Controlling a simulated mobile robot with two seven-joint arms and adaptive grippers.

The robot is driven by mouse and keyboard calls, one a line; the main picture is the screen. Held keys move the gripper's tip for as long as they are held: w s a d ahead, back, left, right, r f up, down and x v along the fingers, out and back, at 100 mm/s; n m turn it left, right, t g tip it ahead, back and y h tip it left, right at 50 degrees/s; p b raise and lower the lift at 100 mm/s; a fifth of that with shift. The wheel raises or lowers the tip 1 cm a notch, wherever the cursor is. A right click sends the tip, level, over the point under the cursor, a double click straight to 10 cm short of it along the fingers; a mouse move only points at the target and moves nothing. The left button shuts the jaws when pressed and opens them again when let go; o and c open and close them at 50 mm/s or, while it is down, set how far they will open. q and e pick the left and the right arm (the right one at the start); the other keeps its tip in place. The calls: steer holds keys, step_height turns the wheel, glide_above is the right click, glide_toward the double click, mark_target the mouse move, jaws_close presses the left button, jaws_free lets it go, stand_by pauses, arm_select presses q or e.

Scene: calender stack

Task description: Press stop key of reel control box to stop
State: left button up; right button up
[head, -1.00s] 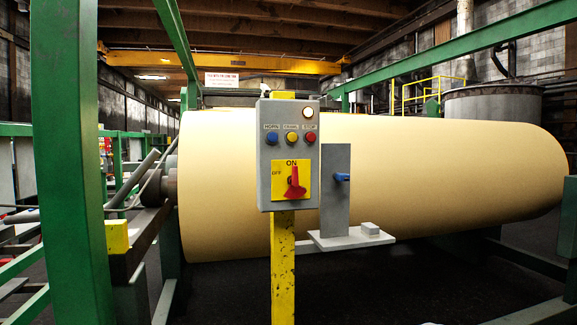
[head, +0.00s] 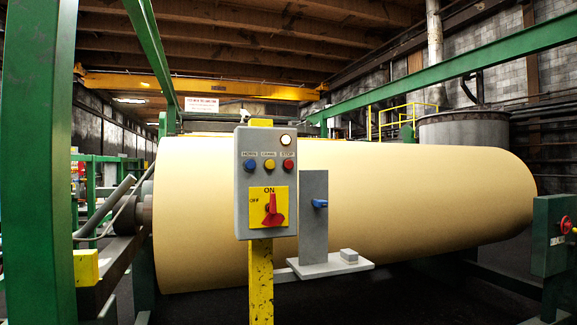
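The reel control box (head: 247,218) is a grey panel on a yellow post (head: 261,285), near the middle of the head view. Its red stop key (head: 288,165) is at the right of a row of three buttons, under the label STOP. A blue horn button (head: 250,165) and a yellow button (head: 269,165) sit to its left. A pale round lamp (head: 286,140) is above the stop key. Below is a red rotary switch (head: 272,209) on a yellow plate marked ON and OFF. Neither of my grippers shows in the head view.
A large cream paper roll (head: 420,190) lies behind the box. A grey bracket (head: 313,220) with a blue knob stands just right of it. A green post (head: 38,160) rises at the left.

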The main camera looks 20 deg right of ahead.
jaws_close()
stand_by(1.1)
